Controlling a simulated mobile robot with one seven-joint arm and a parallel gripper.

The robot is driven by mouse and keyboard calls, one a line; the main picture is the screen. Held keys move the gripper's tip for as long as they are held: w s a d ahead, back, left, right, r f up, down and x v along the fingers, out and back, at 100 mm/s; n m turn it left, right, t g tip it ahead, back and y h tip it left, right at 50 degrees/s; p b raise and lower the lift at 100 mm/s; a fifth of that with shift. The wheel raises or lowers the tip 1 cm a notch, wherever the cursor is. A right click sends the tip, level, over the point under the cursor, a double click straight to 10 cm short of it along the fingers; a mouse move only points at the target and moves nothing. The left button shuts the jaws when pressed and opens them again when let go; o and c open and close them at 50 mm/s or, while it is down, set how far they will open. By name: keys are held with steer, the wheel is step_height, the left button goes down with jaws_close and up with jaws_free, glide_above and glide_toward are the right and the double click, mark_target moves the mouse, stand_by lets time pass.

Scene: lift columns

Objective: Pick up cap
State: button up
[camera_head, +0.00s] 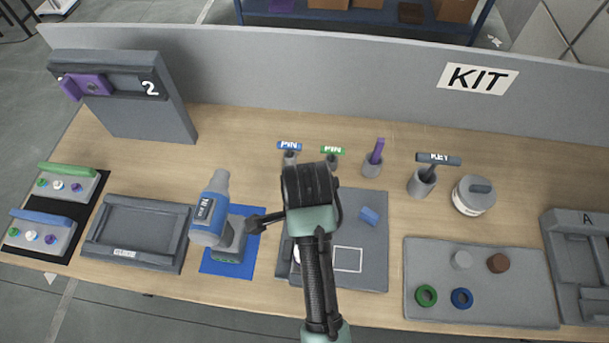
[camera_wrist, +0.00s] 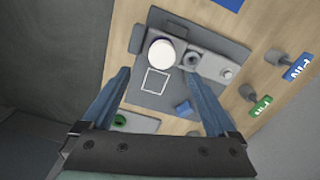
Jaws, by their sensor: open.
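A round white-topped piece (camera_wrist: 162,53), which looks like the cap, sits on a grey fixture plate (camera_wrist: 150,100) in the wrist view, beside a white square outline. In the head view my arm mostly hides it; a white sliver (camera_head: 296,256) shows at the arm's left edge. My gripper (camera_wrist: 159,78) is open and empty, above the plate, with the white piece ahead of and between its spread blue fingers. I cannot tell the exact height gap. A small blue block (camera_wrist: 183,107) lies on the plate near the right finger.
Holders with PIN handles (camera_head: 333,151) and a KEY handle (camera_head: 438,159) stand behind. A round tub (camera_head: 473,196) and a tray (camera_head: 420,250) with rings are at right.

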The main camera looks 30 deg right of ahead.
steer(key=shift+w+f+p, duration=0.25)
steer(key=shift+f+p, duration=0.2)
steer(key=shift+f, duration=0.65)
steer(key=shift+s+f, duration=0.15)
steer(key=shift+f, duration=0.25)
step_height(320, 180, down, 5)
steer(key=shift+a+r+p, duration=0.1)
steer(key=shift+a+p, duration=0.05)
steer(key=shift+p, duration=0.7)
jaws_close()
